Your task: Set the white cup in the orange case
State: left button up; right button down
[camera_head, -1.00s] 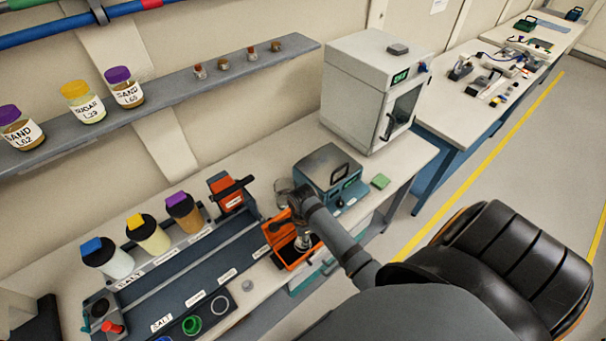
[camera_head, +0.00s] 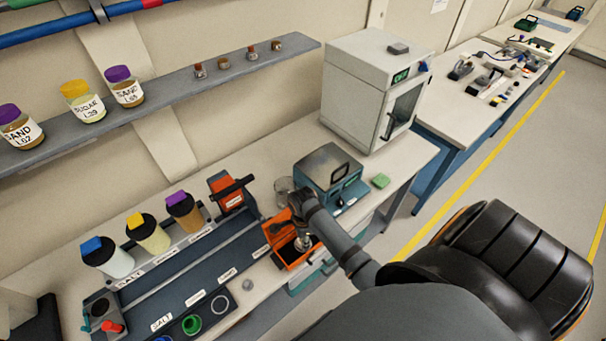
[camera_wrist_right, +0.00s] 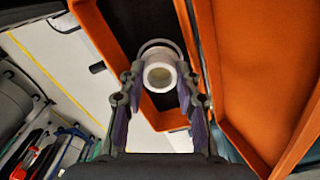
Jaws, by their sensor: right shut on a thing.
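The orange case (camera_head: 279,247) stands open on the bench near its front edge, beside the teal device. In the right wrist view, its dark-lined tray and its orange lid (camera_wrist_right: 258,60) fill the top and right. My right gripper (camera_head: 302,241) is over the case. In the right wrist view, the right gripper (camera_wrist_right: 160,85) has its fingers on both sides of the white cup (camera_wrist_right: 160,73), shut on it. The cup is seen end-on over the dark interior; I cannot tell whether it touches the bottom. My left gripper is not in view.
A glass beaker (camera_head: 284,186) is close behind my wrist. Lidded containers (camera_head: 150,236) and a labelled dark rack (camera_head: 190,318) lie to the left.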

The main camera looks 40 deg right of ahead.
jog(key=shift+f, duration=0.4)
jog(key=c, duration=0.9)
grip_release()
jog(key=shift+o, duration=0.2)
notch_tip(320, 180, up, 12)
